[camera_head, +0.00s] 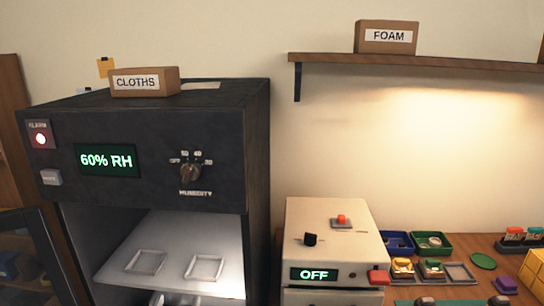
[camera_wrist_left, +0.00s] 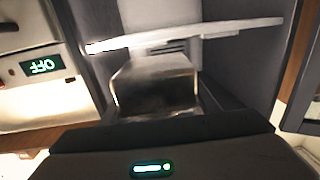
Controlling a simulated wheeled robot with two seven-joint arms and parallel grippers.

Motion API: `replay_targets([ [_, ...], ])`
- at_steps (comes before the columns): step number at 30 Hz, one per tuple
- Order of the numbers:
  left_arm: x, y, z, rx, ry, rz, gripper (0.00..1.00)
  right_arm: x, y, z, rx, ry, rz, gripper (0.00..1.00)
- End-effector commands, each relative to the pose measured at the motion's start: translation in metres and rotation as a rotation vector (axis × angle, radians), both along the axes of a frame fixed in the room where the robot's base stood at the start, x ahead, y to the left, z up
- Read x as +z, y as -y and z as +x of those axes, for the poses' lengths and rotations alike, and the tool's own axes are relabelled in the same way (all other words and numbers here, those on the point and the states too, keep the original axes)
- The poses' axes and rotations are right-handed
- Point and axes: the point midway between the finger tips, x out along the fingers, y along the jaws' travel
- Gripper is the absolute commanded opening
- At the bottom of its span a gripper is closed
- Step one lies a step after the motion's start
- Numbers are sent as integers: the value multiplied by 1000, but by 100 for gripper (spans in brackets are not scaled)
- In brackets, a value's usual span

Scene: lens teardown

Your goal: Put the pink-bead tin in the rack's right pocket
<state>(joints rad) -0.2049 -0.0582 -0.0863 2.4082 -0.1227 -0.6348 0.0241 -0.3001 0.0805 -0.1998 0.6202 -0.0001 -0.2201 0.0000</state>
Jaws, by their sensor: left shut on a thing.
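A pale rack shelf (camera_head: 173,255) sits inside the dark cabinet, with a left square frame (camera_head: 146,262) and a right square frame (camera_head: 205,267), both empty. Its pale edge also shows in the left wrist view (camera_wrist_left: 240,27). My left gripper (camera_head: 158,299) barely shows at the bottom edge of the head view, below and in front of the shelf. In the left wrist view it is shut on a blurred silvery box-like thing (camera_wrist_left: 155,85), apparently the tin; no pink beads can be made out. My right gripper is not seen.
The dark cabinet (camera_head: 225,140) reads 60% RH, and its door (camera_head: 45,265) stands open at the left. A white machine (camera_head: 335,235) reading OFF stands right of it. Further right, a tray with small tins (camera_head: 402,268) and coloured bins (camera_head: 432,243) occupy the table.

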Motion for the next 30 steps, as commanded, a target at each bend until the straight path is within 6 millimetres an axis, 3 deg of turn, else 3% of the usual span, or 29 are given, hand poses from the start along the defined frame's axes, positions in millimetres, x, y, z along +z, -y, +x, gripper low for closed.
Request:
replay_targets([
  [15,-28,0,-77,0,-2,-1,32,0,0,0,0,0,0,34],
  [30,-29,0,-84,0,0,-1,32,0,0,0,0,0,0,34],
])
